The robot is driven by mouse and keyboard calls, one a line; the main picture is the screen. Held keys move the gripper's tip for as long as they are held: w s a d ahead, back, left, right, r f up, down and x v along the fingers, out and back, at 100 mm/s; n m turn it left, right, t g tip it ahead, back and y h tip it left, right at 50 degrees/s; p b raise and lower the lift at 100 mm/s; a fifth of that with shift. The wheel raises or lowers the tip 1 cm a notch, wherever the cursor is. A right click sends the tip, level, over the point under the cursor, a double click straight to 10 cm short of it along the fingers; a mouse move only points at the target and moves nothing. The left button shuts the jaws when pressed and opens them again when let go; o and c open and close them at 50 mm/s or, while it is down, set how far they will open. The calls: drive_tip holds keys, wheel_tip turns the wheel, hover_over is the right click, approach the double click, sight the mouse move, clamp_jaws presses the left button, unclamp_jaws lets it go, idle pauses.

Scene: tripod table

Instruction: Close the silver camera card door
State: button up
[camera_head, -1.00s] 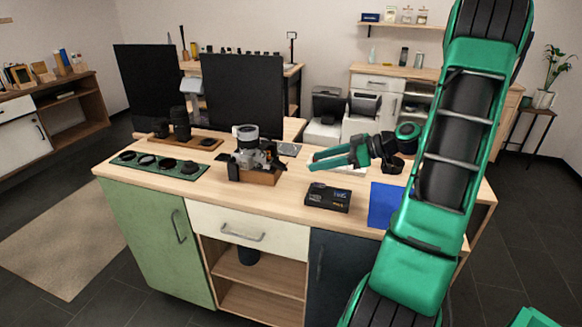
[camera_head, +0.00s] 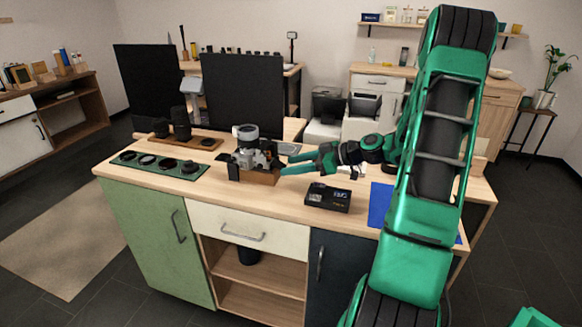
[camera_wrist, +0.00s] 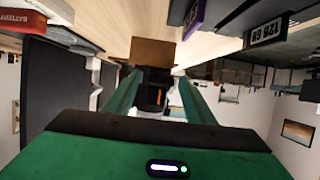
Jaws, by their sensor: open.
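The silver camera (camera_head: 247,140) stands on a brown wooden block (camera_head: 260,178) on the workbench, with its lens pointing up. My gripper (camera_head: 288,164) is open and reaches in from the right, its two green fingers close to the camera's right side. In the wrist view my gripper (camera_wrist: 160,76) has its fingers apart, with the dark camera side (camera_wrist: 155,90) showing between them and a small orange patch on it. I cannot make out the card door or how far it stands open. I cannot tell whether a finger touches the camera.
A black box (camera_head: 328,197) lies in front of my gripper, and a blue mat (camera_head: 380,203) lies to the right. A green tray (camera_head: 158,165) with round lens parts and a dark screen (camera_head: 243,95) are left of and behind the camera.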

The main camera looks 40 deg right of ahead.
drive_tip(key=c, duration=1)
drive_tip(key=shift+r, duration=0.15)
